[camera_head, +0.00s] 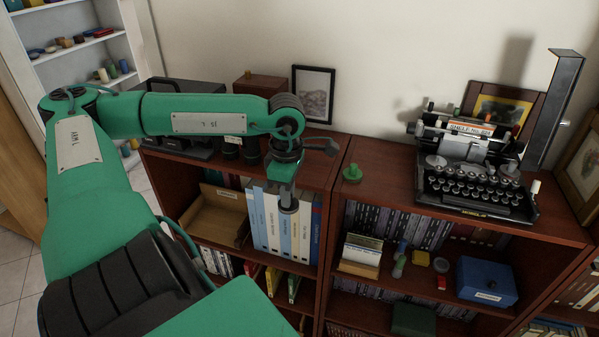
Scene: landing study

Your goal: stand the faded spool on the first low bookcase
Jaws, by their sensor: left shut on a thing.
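My left gripper (287,182) points down in front of the left low bookcase, near its front edge. It is shut on a small grey, roughly cylindrical thing (288,203), which looks like the faded spool. It hangs upright in front of the binder spines, apart from the bookcase top. Its upper part is hidden by the gripper. The left low bookcase (322,150) is reddish-brown wood, its top partly covered by my arm. A second low bookcase (385,190) adjoins it on the right. My right gripper is not in view.
A small green knobbed object (352,173) stands near the right bookcase's left edge. A typewriter (475,180) fills its middle. A picture frame (313,93) and a brown box (258,86) stand at the left bookcase's back. The left top's front right is bare.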

